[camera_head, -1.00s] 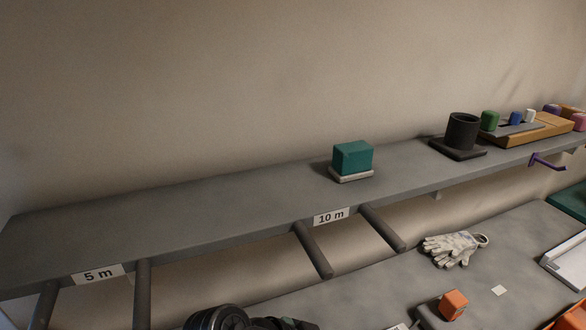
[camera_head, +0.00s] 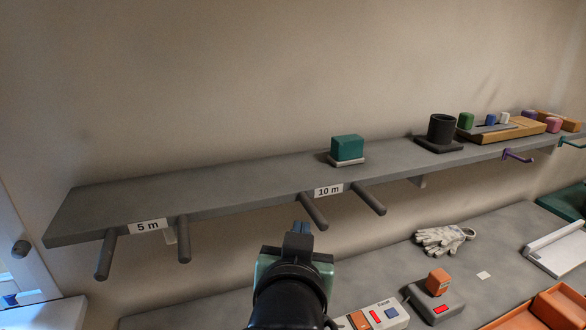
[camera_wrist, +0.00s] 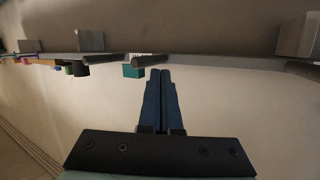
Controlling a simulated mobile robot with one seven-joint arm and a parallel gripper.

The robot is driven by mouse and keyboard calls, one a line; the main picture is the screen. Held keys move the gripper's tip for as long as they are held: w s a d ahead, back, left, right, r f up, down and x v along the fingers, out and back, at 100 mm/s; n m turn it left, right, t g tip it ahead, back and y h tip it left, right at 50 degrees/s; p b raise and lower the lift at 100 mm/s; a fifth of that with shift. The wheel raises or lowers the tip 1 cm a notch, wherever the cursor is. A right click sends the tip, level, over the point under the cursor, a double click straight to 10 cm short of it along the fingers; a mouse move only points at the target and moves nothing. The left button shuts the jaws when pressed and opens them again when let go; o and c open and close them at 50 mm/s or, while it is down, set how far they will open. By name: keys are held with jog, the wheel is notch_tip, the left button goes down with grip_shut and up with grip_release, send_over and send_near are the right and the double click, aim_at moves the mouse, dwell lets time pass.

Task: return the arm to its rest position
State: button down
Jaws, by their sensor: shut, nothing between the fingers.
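My gripper (camera_head: 300,229) stands at the bottom middle of the head view, in front of the shelf, with my arm below it. Its fingers point toward the shelf, near the "10 m" label. In the wrist view my gripper (camera_wrist: 160,74) shows two dark blue fingers lying side by side, closed together with nothing between them. The wrist view looks upside down, with the shelf (camera_wrist: 210,62) across its top. My lower arm links are mostly out of frame.
The grey shelf (camera_head: 110,208) has pegs under its front edge. A teal block (camera_head: 347,148) and a dark cup (camera_head: 441,129) stand on it. Gloves (camera_head: 445,239), an orange block on a dark base (camera_head: 435,303) and an orange tray (camera_head: 552,308) are on the lower bench.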

jog(key=s+r+t, duration=0.4)
jog(key=r, duration=0.6)
jog(key=s+r+n+t+y, duration=0.1)
jog(key=s+r+t, duration=0.3)
jog(key=r, duration=0.6)
jog(key=s+a+r+n+t, duration=0.1)
jog(key=s+r+t, duration=0.3)
jog(key=r, duration=0.6)
jog(key=shift+s+r, duration=0.4)
jog(key=shift+s, duration=0.55)
jog(key=shift+f, duration=0.15)
